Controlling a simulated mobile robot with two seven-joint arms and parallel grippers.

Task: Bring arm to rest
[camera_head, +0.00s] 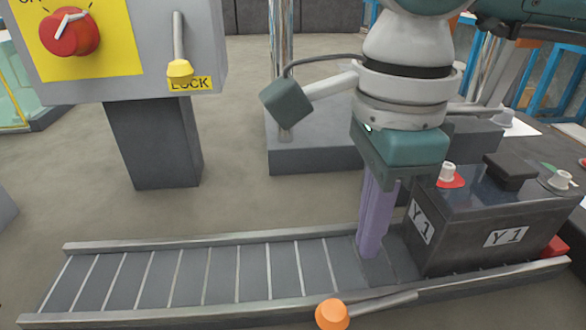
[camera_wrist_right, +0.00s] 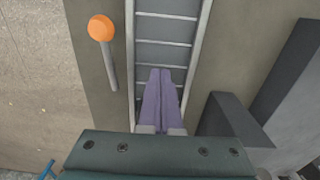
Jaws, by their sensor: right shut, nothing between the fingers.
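My right gripper (camera_head: 370,245) comes down from the top of the head view. Its purple fingers are shut together with nothing between them. The fingertips are low over the roller track (camera_head: 240,272), just left of the black battery marked Y1 (camera_head: 505,237). I cannot tell whether the fingers touch the track or the battery. In the right wrist view the closed fingers (camera_wrist_right: 161,75) point along the track (camera_wrist_right: 165,45). My left gripper is not in view.
An orange-knobbed lever (camera_head: 332,314) stands at the track's front edge, close to my right gripper. A grey lock box (camera_head: 150,60) with a red rotary switch (camera_head: 70,35) and a yellow-tipped handle (camera_head: 180,70) stands at the back left. The track's left part is empty.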

